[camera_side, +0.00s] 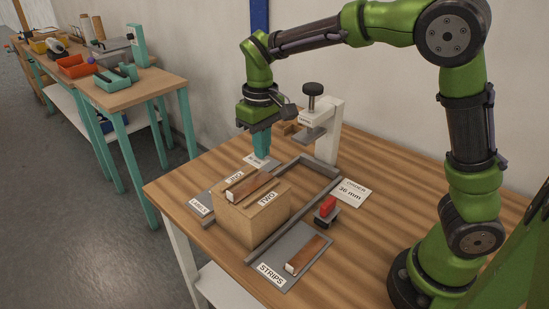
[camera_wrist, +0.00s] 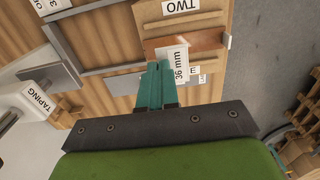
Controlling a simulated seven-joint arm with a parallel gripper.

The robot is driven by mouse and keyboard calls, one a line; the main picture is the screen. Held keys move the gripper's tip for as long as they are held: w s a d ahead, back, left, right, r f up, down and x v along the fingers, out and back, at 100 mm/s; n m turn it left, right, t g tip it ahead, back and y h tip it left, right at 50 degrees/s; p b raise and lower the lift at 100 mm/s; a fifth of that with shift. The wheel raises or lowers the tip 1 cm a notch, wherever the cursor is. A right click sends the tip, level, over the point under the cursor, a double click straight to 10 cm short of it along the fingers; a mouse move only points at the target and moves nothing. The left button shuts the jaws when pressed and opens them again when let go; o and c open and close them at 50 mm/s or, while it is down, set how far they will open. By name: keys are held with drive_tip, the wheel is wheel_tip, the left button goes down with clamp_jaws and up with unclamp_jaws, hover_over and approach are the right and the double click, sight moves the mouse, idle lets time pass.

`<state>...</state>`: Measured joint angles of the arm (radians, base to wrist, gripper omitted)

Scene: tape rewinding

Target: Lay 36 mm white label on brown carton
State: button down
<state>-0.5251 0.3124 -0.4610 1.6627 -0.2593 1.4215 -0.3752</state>
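The white label, printed "36 mm", shows at my fingertips in the wrist view (camera_wrist: 180,66) and as a small white patch in the side view (camera_side: 257,162). My gripper (camera_side: 261,156) has its teal fingers close together, shut on the label; the fingers hide part of it. The brown carton (camera_side: 250,216) stands on the table, in front of my gripper in the side view. A brown strip (camera_wrist: 202,42) lies across its top, beside a "TWO" marking. In the wrist view the label's upper end overlaps the strip's image; I cannot tell its height above the carton.
A grey frame (camera_side: 326,188) borders the carton. A white post with a black knob (camera_side: 328,143) stands behind. A red-handled block (camera_side: 327,207) and a "36 mm" card (camera_side: 353,190) are to the right. A strips tray (camera_side: 301,246) lies in front, a labels tray (camera_side: 204,196) at left.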

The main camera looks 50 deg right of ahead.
sight(263, 178)
drive_tip(key=shift+f, duration=0.55)
drive_tip(key=shift+f, duration=1.2)
drive_tip(key=shift+f, duration=0.35)
drive_tip(key=shift+f, duration=0.35)
drive_tip(key=shift+f, duration=0.5)
drive_tip(key=c, duration=1.8)
unclamp_jaws()
drive_tip(key=shift+c, duration=0.2)
drive_tip(key=o, duration=0.5)
drive_tip(key=shift+o, duration=0.6)
